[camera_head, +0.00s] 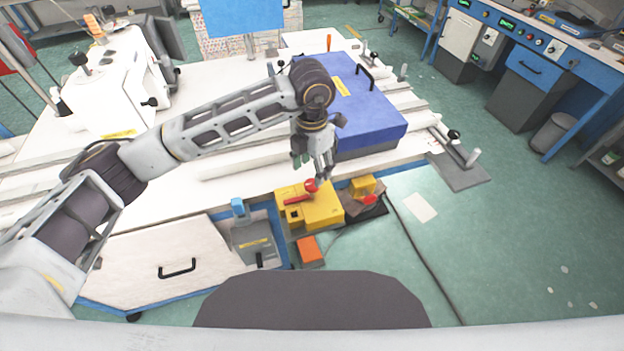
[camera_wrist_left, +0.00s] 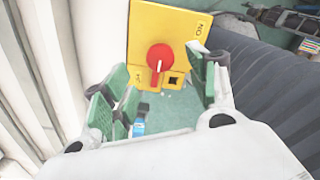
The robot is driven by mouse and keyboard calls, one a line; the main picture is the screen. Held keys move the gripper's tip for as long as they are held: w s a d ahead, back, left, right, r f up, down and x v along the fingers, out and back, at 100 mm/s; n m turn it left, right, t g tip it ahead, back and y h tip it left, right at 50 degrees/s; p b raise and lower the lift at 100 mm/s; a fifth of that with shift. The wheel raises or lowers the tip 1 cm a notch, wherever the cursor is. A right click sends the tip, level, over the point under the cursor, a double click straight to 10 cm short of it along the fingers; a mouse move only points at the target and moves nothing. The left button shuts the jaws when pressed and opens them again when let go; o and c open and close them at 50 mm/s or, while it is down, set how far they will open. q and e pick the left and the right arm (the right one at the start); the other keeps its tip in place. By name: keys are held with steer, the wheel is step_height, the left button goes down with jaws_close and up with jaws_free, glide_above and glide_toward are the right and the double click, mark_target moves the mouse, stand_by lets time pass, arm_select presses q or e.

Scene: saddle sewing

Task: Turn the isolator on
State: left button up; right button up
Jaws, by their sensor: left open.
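The isolator is a yellow box (camera_head: 322,214) at the front edge of the white machine table, with a red knob (camera_head: 311,185) on it. In the left wrist view its yellow plate (camera_wrist_left: 150,25) carries the round red knob (camera_wrist_left: 160,57), whose narrow grip runs roughly up and down in the picture. "ON" is printed at the plate's right edge; a small mark at its lower left is hard to read. My left gripper (camera_head: 322,172) is just above the box, fingers pointing down. Its green-padded fingers (camera_wrist_left: 160,90) are spread and empty, with the knob apart, beyond their tips. My right gripper is out of view.
A second yellow block (camera_head: 363,187) with a red part stands close to the right of the isolator. An orange block (camera_head: 310,250) is in front of it, and a grey box (camera_head: 254,243) is left. A blue box (camera_head: 362,110) lies behind my gripper.

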mark_target(312, 183)
arm_select(q)
step_height(312, 183, down, 4)
steer(key=shift+f, duration=0.95)
steer(key=c, duration=1.3)
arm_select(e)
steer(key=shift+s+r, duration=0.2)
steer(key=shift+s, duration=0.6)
